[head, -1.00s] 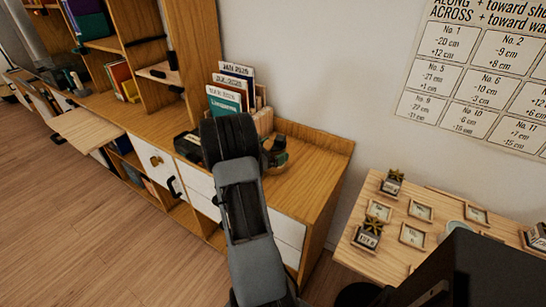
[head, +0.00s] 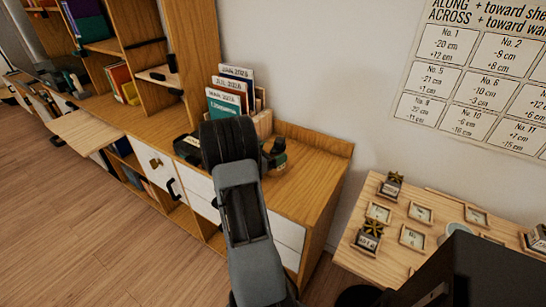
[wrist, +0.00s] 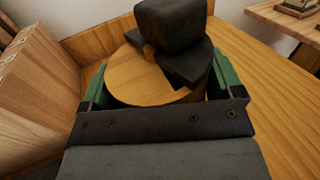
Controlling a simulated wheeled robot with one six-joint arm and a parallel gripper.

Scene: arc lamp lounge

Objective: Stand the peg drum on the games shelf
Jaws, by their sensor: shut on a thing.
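A round wooden drum, which I take as the peg drum (wrist: 135,76), sits between my gripper's (wrist: 160,62) two green fingers in the wrist view. The gripper is shut on it. A dark blocky piece (wrist: 172,28) covers part of its top; whether it belongs to the drum is unclear. In the head view my gripper (head: 273,152) is over the right end of the wooden cabinet top (head: 305,180), mostly hidden by my arm, and the drum is hardly visible. The tall wooden shelf unit (head: 200,55) stands at the left; I cannot tell which part is the games shelf.
Upright calendar-like folders (head: 230,90) stand just behind my gripper. A small dark box (head: 186,148) lies left of it. A pale board (head: 88,138) juts from the cabinet front. A table with small frames (head: 375,240) is at the right. The cabinet's right end is clear.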

